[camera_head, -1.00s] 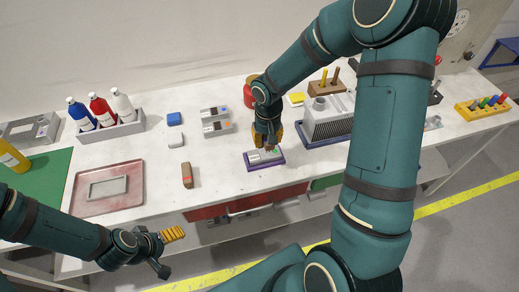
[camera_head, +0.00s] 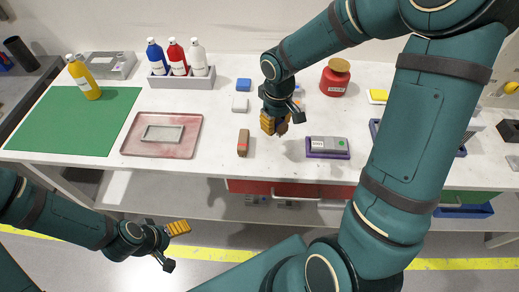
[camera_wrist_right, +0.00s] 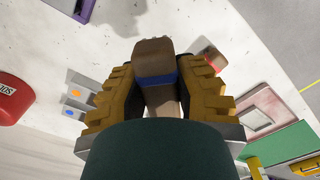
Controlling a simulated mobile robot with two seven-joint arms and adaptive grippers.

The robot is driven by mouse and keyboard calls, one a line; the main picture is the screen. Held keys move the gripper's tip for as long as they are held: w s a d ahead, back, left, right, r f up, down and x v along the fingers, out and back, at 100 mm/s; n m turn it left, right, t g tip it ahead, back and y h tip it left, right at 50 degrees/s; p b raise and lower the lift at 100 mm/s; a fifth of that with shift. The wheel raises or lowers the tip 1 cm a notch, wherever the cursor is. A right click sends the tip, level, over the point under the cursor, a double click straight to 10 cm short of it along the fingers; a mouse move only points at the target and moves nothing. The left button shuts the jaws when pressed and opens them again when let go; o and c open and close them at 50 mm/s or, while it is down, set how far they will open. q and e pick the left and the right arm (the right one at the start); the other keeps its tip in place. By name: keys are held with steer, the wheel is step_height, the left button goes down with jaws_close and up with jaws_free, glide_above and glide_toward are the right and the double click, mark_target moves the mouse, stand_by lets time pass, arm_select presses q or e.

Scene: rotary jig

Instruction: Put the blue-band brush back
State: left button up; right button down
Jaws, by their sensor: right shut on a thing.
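The blue-band brush (camera_wrist_right: 155,65), with a brown body and a blue band, is between the yellow fingers of my right gripper (camera_wrist_right: 157,98) in the right wrist view. My right gripper (camera_head: 273,122) is shut on it, above the white table; in the head view the brush is mostly hidden by the fingers. A similar brown brush with a red mark (camera_head: 243,143) lies on the table just left of and below the right gripper. My left gripper (camera_head: 178,227) is empty in front of the table; its finger gap is unclear.
A purple tray (camera_head: 315,155) with a grey device is right of the right gripper. Blue (camera_head: 244,84) and white (camera_head: 240,104) blocks and a red jar (camera_head: 335,80) stand behind. A bottle rack (camera_head: 182,82), reddish tray (camera_head: 130,147) and green mat (camera_head: 50,122) are left.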

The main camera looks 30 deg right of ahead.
mark_target(274, 150)
step_height(274, 150, down, 10)
steer(key=shift+r+b, duration=0.2)
steer(key=shift+b, duration=0.85)
steer(key=shift+f, duration=0.15)
steer(key=c, duration=0.9)
jaws_free()
steer(key=shift+o, duration=0.2)
steer(key=shift+r, duration=0.35)
step_height(274, 150, up, 12)
steer(key=p, duration=0.2)
steer(key=shift+f+p, duration=0.2)
steer(key=shift+p, duration=0.2)
steer(key=shift+s, duration=0.1)
